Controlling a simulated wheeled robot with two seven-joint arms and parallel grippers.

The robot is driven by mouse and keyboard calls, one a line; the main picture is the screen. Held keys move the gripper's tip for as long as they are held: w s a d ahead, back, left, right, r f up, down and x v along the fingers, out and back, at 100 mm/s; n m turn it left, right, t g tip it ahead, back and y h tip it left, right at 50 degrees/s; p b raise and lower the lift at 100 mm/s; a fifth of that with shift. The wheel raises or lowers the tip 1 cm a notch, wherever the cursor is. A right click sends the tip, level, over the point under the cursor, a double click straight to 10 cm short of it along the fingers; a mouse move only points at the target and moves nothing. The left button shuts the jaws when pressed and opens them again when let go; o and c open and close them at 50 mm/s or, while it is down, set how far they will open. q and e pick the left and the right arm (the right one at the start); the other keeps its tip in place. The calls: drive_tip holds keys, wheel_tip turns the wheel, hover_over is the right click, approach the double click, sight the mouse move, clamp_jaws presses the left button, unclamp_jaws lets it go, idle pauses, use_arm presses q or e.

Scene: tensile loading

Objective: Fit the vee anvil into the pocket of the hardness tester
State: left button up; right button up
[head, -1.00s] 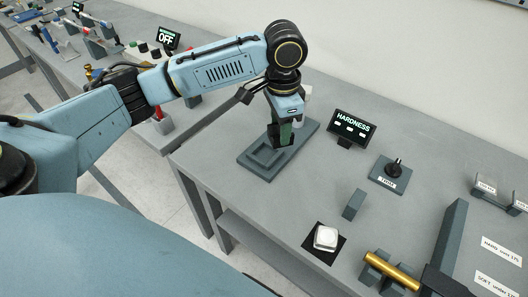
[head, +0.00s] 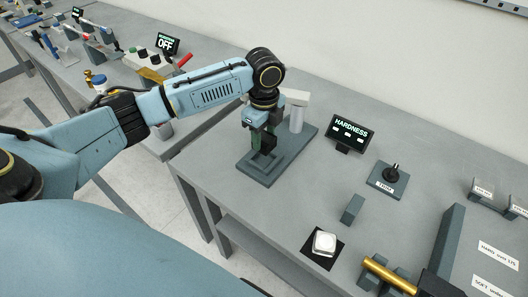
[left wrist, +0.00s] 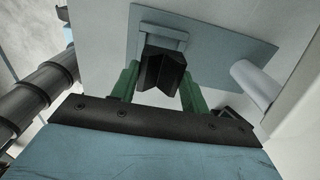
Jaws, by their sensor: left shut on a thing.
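The hardness tester has a flat grey base (head: 258,174) with a raised rectangular pocket on it, and a pale column (head: 297,120) with a white head at its back. My left gripper (head: 262,142) hangs over the base, pointing down. Its green fingers are shut on the dark vee anvil (head: 267,145), whose V groove shows in the left wrist view (left wrist: 163,70). In that view the pocket rim (left wrist: 160,38) shows just beyond the anvil. The anvil appears above the pocket; whether it touches is unclear. My right gripper is not in view.
The hardness display (head: 349,133) and a knob on a plate (head: 387,178) stand right of the tester. A small grey block (head: 352,209), a white button (head: 324,243) and a gold cylinder (head: 390,275) are nearer me. The table between them is clear.

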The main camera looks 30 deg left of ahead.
sight(264, 142)
use_arm(q)
drive_tip(key=shift+f, duration=2.85)
drive_tip(key=shift+f, duration=0.1)
drive_tip(key=o, duration=1.4)
drive_tip(key=shift+f, duration=0.1)
wheel_tip(264, 142, up, 12)
drive_tip(key=shift+r+p, duration=0.2)
drive_tip(key=shift+p, duration=0.1)
